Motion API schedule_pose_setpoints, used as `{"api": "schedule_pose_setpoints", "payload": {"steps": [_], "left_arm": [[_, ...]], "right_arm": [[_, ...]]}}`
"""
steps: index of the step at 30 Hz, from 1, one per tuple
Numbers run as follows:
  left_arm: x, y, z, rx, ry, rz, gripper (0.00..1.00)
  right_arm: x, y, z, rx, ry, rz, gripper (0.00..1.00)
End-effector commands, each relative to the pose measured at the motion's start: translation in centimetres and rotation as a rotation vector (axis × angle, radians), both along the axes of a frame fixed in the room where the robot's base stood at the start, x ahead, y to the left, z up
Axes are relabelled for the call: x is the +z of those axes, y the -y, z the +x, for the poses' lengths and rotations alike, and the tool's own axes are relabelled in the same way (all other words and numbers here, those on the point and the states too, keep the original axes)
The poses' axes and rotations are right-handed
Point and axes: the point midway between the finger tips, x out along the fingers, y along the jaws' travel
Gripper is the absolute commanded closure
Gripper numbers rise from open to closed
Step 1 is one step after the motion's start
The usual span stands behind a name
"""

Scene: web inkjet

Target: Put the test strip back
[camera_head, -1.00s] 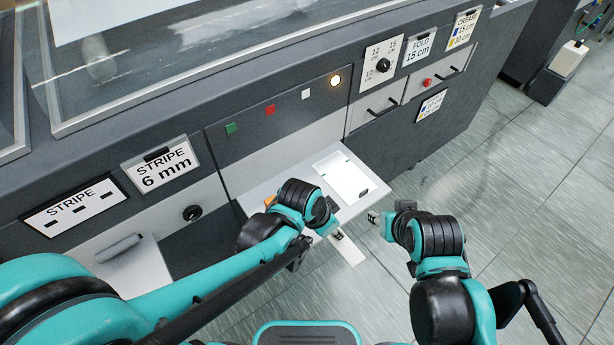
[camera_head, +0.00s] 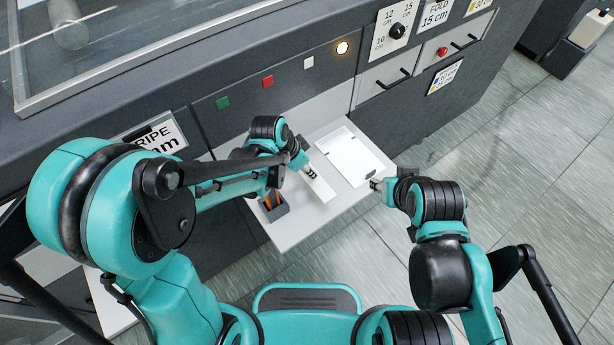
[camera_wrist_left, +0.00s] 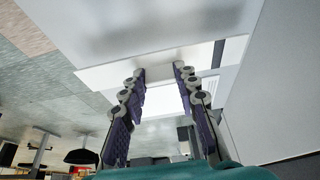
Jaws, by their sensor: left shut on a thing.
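A narrow white strip (camera_head: 321,188) is in my left gripper (camera_head: 309,172), which is shut on it above the pull-out shelf (camera_head: 300,222). Whether the strip touches the shelf I cannot tell. In the left wrist view the two fingers of the left gripper (camera_wrist_left: 160,74) have white material between them. A white sheet (camera_head: 352,152) with a dark mark at its lower right corner lies on the shelf, right of the strip. My right gripper (camera_head: 376,185) is near the shelf's right edge; its fingers are too small to judge.
A small dark holder (camera_head: 273,207) with orange items stands on the shelf left of the strip. The grey machine front with green, red and white buttons (camera_head: 267,81) rises behind the shelf. Open floor (camera_head: 490,150) lies to the right.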

Motion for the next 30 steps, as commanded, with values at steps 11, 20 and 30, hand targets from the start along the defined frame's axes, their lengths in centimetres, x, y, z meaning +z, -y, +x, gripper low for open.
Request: {"api": "schedule_pose_setpoints", "payload": {"steps": [11, 20, 30], "left_arm": [[-4.1, 0.0, 0.0, 0.0, 0.0, 0.0, 0.9], [-4.3, 0.0, 0.0, 0.0, 0.0, 0.0, 0.9], [-4.2, 0.0, 0.0, 0.0, 0.0, 0.0, 0.49]], "right_arm": [[-2.2, 0.0, 0.0, 0.0, 0.0, 0.0, 0.6], [-2.4, 0.0, 0.0, 0.0, 0.0, 0.0, 0.6], [-2.3, 0.0, 0.0, 0.0, 0.0, 0.0, 0.6]]}}
